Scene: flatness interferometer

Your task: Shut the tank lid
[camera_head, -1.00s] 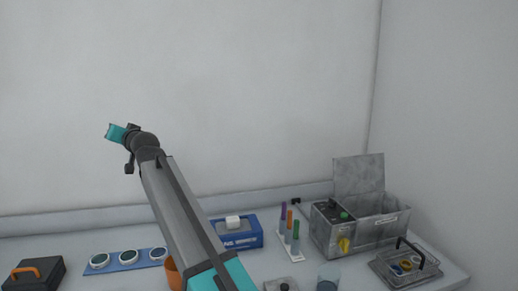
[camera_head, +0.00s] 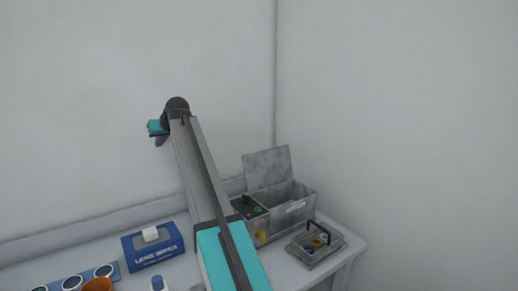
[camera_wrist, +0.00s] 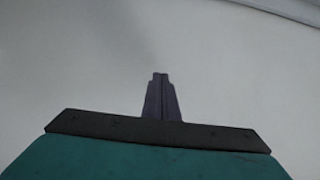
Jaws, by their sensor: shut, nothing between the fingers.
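The tank (camera_head: 296,207) is a grey open-topped box at the back right of the bench in the head view. Its lid (camera_head: 268,168) stands raised along the tank's back edge, tilted slightly back, so the opening shows. A control block with a black knob, a green button (camera_head: 258,210) and a yellow part is at the tank's left end, partly behind my arm. My gripper shows in the wrist view (camera_wrist: 160,76), shut and empty against a plain pale surface. In the head view my arm's end is up and left of the tank, well apart from the lid.
A basket with a black handle (camera_head: 311,234) and small rings inside stands in front of the tank, near the bench's right edge. A blue lens wipes box (camera_head: 153,247), an orange cup (camera_head: 98,285) and a blue strip with round optics (camera_head: 73,282) lie left. Walls close behind.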

